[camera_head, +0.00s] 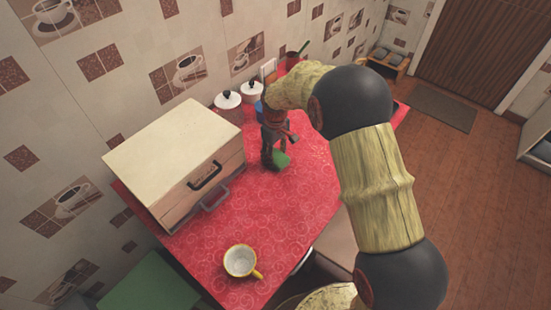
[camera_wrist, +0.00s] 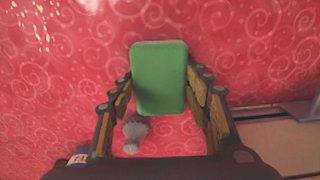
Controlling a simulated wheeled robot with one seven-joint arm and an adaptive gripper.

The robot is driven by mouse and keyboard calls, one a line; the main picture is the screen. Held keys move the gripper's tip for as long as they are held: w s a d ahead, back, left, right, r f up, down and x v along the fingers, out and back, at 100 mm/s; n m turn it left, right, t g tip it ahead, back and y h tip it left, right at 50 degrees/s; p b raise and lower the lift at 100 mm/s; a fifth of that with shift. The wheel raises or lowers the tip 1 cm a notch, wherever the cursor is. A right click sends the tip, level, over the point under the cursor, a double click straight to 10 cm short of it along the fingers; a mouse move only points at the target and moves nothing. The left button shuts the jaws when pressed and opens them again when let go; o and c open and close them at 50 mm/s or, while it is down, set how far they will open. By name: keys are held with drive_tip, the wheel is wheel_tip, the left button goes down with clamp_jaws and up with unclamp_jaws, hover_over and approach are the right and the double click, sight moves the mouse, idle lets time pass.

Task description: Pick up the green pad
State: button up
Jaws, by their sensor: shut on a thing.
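The green pad (camera_wrist: 160,75) is a small rounded block between the two fingers of my gripper (camera_wrist: 161,88) in the wrist view. The fingers are shut on its sides. In the head view the pad (camera_head: 281,160) shows at the tip of my gripper (camera_head: 277,152), at or just above the red patterned counter (camera_head: 255,195). I cannot tell whether it still touches the counter. Part of the pad is hidden by the gripper in the head view.
A cream bread box (camera_head: 170,150) with dark handles stands left of the gripper. White canisters with black knobs (camera_head: 228,100) stand behind, near the wall. A yellow-white cup (camera_head: 241,261) sits at the counter's front. The counter between cup and gripper is clear.

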sight(275, 156)
drive_tip(key=shift+r+p, duration=0.4)
drive_tip(key=shift+r, duration=0.15)
wheel_tip(275, 156, up, 2)
drive_tip(key=shift+r+p, duration=0.15)
drive_tip(key=shift+p, duration=0.6)
drive_tip(key=w+d+r+p, duration=0.1)
drive_tip(key=d+r+p, duration=0.1)
drive_tip(key=d+r, duration=0.2)
drive_tip(key=w+d+r+p, duration=0.2)
drive_tip(key=d+r, duration=0.3)
drive_tip(key=d, duration=0.4)
drive_tip(key=shift+w+d+r+p, duration=0.25)
drive_tip(key=shift+d+r+p, duration=0.05)
drive_tip(key=shift+p, duration=0.35)
drive_tip(key=shift+o, duration=0.9)
drive_tip(key=c, duration=0.4)
